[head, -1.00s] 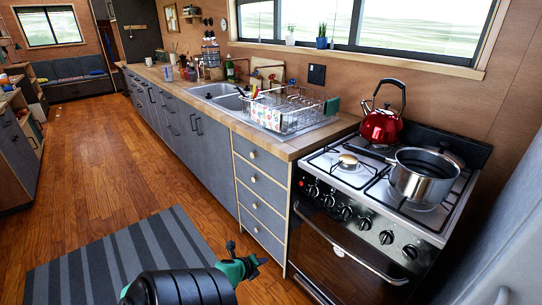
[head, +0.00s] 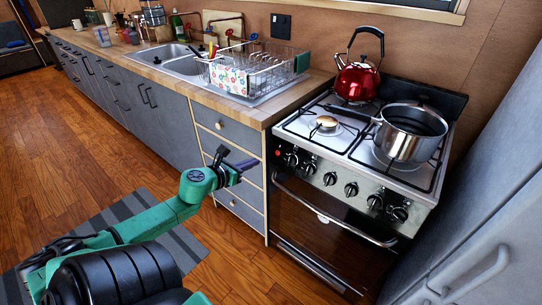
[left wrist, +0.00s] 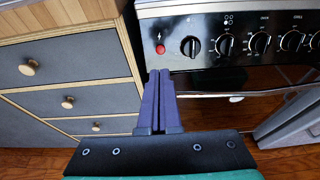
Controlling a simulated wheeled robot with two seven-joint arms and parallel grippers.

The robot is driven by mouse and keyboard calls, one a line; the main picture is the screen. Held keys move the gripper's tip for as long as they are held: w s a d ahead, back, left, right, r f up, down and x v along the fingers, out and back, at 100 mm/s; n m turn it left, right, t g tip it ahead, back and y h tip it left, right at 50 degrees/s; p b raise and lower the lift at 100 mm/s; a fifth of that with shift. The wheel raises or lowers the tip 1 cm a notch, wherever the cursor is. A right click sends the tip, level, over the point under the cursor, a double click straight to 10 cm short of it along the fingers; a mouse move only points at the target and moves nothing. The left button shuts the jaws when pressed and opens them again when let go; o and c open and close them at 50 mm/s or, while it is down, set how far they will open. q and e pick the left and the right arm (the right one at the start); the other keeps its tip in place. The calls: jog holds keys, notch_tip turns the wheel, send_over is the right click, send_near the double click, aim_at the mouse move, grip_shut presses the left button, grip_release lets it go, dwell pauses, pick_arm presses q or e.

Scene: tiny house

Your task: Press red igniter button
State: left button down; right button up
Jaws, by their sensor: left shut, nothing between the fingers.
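The red igniter button (left wrist: 160,49) sits at the left end of the stove's black control panel, under a small spark mark, in the left wrist view. It also shows as a small red dot in the head view (head: 278,152). My left gripper (head: 257,161) reaches in from the left in front of the drawers, left of the panel. Its purple fingers (left wrist: 159,73) are shut and empty, pointing up toward the button from just below it in the wrist view. They look apart from it, though the exact gap is hard to judge. My right gripper is out of view.
Several black knobs (head: 351,189) line the panel right of the button. The stove's oven handle (head: 330,217) runs below it. A red kettle (head: 357,78) and a steel pot (head: 410,132) stand on top.

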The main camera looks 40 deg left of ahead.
pick_arm(q)
jog(key=b, duration=0.1)
send_near(277, 151)
jog(key=x, duration=0.5)
jog(key=shift+w+f, duration=0.15)
jog(key=shift+f, duration=0.15)
jog(key=shift+w+d+f, duration=0.1)
jog(key=shift+w+f, duration=0.15)
jog(key=shift+w, duration=0.35)
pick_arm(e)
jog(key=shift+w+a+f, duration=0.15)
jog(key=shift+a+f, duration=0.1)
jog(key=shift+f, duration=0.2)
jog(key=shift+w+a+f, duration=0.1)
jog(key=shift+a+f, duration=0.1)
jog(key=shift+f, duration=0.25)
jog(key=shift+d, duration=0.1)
